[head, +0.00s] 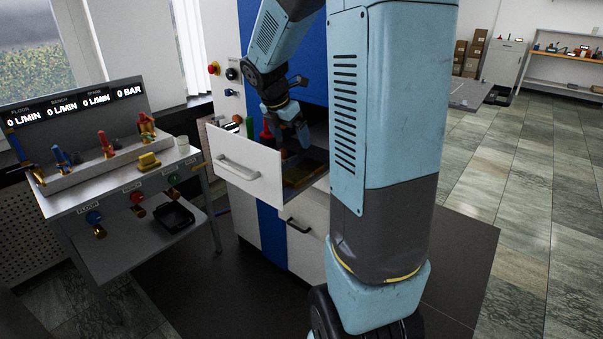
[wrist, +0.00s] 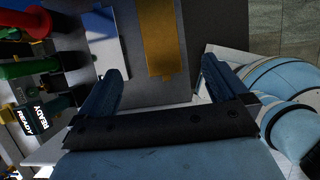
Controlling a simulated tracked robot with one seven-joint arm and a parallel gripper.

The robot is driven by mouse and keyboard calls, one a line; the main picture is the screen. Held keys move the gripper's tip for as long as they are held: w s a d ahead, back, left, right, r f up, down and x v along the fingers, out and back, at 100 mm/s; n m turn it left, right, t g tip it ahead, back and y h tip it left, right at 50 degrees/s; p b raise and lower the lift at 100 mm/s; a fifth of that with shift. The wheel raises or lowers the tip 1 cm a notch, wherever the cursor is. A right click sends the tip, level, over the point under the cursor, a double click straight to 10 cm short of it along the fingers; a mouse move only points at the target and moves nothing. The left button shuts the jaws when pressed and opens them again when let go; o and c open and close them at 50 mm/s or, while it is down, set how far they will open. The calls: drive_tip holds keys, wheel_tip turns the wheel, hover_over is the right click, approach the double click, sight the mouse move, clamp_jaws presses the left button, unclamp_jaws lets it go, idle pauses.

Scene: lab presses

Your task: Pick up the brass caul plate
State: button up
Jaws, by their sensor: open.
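The brass caul plate (wrist: 158,38) is a flat, dull gold rectangle lying on the dark grey floor of an open drawer. In the head view the plate (head: 302,173) shows only partly, as a brownish patch behind the white drawer front (head: 243,167). My gripper (head: 300,142) points down over the drawer. In the wrist view my gripper (wrist: 162,75) is open and empty, its two fingers apart on either side of the plate's near end in the picture. The plate appears beyond the fingertips; the exact gap is hard to tell.
A valve bench (head: 120,175) stands left. Open tiled floor (head: 520,215) lies right.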

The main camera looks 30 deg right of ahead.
hover_over(301, 170)
drive_tip(key=s+a, duration=0.1)
drive_tip(key=a, duration=0.1)
wheel_tip(301, 170, down, 7)
drive_tip(key=shift+f, duration=0.1)
drive_tip(key=shift+a+x, duration=0.15)
drive_tip(key=shift+x, duration=1.25)
drive_tip(key=shift+a+x, duration=0.15)
drive_tip(key=shift+x, duration=1.2)
drive_tip(key=shift+f, duration=0.15)
drive_tip(key=shift+c, duration=0.3)
drive_tip(key=c, duration=1.4)
